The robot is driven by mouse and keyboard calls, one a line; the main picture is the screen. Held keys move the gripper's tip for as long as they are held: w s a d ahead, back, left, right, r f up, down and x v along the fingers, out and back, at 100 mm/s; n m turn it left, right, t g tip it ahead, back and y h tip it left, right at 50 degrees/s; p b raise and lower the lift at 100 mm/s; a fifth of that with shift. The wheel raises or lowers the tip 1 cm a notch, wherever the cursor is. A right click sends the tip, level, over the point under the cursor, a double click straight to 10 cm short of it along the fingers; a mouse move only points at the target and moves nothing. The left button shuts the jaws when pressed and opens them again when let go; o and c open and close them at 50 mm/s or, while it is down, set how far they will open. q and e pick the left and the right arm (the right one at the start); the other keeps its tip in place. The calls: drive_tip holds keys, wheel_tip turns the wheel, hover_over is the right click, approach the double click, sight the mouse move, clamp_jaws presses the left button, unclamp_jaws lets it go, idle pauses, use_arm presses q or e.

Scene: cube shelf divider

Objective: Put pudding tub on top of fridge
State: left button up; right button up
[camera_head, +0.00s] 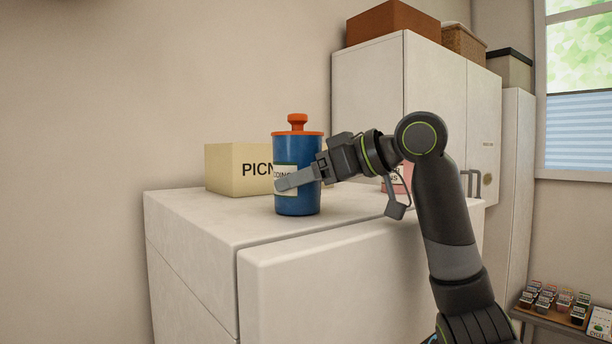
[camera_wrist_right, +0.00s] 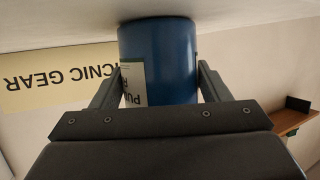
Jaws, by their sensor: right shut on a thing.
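The pudding tub (camera_head: 296,195) is a blue cylinder with an orange lid and knob and a pale label. It is upright at the top of the white fridge (camera_head: 200,215); its base appears to be on or just over the surface. My right gripper (camera_head: 300,177) is shut on the tub's body from the right side. In the right wrist view the tub (camera_wrist_right: 160,60) sits between both fingers, its label partly hidden by the gripper. That view is upside down. My left gripper is not in view.
A cream picnic gear box (camera_head: 230,168) stands behind the tub on the fridge top. A pinkish container (camera_head: 400,183) is partly hidden behind my right arm. A tall white cabinet (camera_head: 368,100) rises behind. The fridge top's left front is clear.

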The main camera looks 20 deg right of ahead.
drive_tip(key=shift+a, duration=0.1)
drive_tip(key=o, duration=1.3)
drive_tip(key=shift+s, duration=0.1)
drive_tip(key=b+v, duration=0.6)
drive_tip(key=v, duration=0.6)
